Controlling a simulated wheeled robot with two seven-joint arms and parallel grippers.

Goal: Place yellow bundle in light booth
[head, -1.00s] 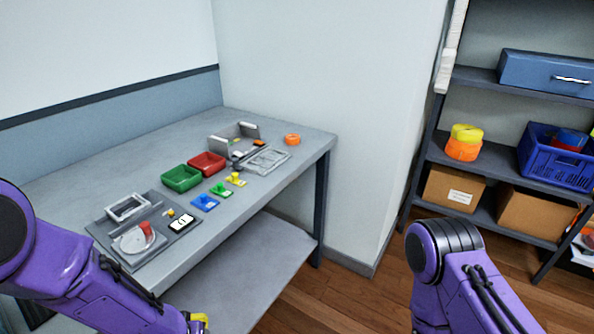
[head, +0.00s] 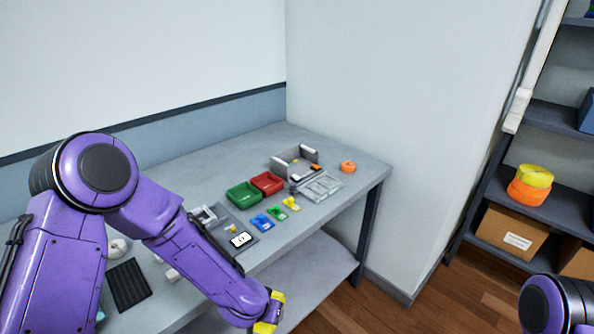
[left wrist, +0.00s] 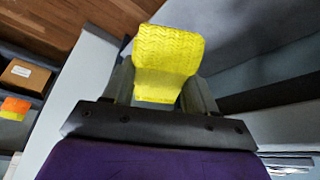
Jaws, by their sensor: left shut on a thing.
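The yellow bundle (left wrist: 168,48) has a woven, braided texture and sits between the fingers of my left gripper (left wrist: 160,88) in the left wrist view. In the head view my left gripper (head: 270,311) is shut on the bundle, in front of the table's near edge. The bundle shows there only as small yellow patches (head: 265,327). A small grey open-topped, walled box (head: 307,154), which looks like the light booth, stands at the table's far right part, well beyond the gripper. Small orange and yellow pieces show in it. My right gripper is out of view.
On the grey table (head: 225,165) are green (head: 244,196) and red (head: 267,183) bins, small blue, green and yellow pieces, a clear frame (head: 321,187) and an orange roll (head: 347,167). A shelf with yellow and orange rolls (head: 528,190) stands right. The table's back strip is clear.

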